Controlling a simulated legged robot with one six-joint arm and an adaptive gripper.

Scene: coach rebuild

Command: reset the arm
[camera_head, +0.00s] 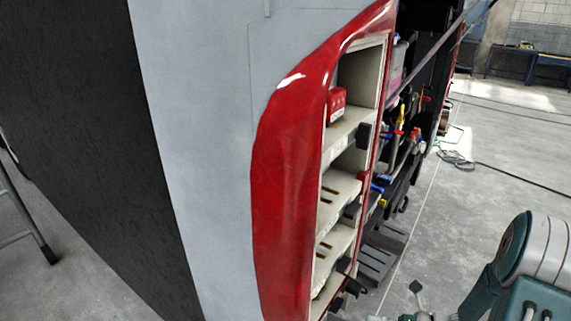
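My arm (530,265), teal with grey bands, shows folded in the bottom right corner. Small grey-green parts at the bottom edge, left of the arm, look like the tip of my gripper (418,298). Most of the gripper is cut off or hidden, so I cannot tell whether it is open or shut. I see nothing held in it. It appears over the grey floor, to the right of the red-framed shelf unit.
A large grey panel (205,130) with a red frame (285,180) stands close ahead. Its pale shelves (340,190) hold a red box (336,103). Tools (398,130) hang beside it. Cables (510,178) cross the open floor at right. A ladder leg (30,225) stands far left.

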